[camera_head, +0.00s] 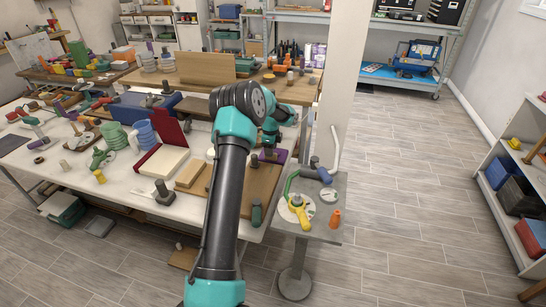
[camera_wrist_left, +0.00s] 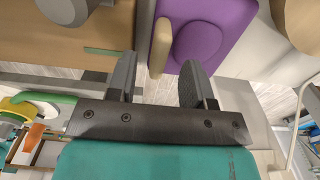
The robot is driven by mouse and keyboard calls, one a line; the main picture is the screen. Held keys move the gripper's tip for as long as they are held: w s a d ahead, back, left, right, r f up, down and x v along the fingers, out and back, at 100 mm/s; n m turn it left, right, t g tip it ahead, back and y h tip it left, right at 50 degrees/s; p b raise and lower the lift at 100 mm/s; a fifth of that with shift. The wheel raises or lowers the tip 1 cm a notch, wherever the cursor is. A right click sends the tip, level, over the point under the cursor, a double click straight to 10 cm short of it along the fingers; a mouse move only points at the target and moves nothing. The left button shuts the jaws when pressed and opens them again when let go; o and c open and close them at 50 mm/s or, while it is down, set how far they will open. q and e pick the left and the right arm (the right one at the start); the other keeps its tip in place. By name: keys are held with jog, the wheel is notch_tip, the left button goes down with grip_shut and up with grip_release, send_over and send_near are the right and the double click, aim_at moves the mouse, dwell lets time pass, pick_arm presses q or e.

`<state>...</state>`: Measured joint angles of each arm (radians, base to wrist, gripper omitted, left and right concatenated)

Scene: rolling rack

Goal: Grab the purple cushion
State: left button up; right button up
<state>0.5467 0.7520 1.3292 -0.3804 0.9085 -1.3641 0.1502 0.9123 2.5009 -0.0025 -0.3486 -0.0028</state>
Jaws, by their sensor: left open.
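The purple cushion (camera_wrist_left: 232,18) lies ahead of my left gripper in the left wrist view, flat with a raised round part. In the head view a small purple patch of it (camera_head: 281,157) shows at the right end of the white workbench, partly hidden by my arm. My left gripper (camera_wrist_left: 158,78) is open and empty, its fingers apart. The right finger is just short of the cushion's round part; the left finger is left of the cushion. I cannot tell whether either touches it. My left gripper (camera_head: 270,151) is right above the cushion in the head view. My right gripper is not visible.
A tan rounded piece (camera_wrist_left: 160,47) stands at the cushion's left edge, between the finger lines. A brown board (camera_head: 262,183) lies nearby on the white workbench (camera_head: 118,190). A small grey table (camera_head: 325,232) with a yellow-handled tool stands to the right. The floor beyond is clear.

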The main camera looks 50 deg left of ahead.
pick_arm(q)
jog(key=shift+f, duration=1.3)
jog(key=shift+c, duration=0.4)
grip_shut()
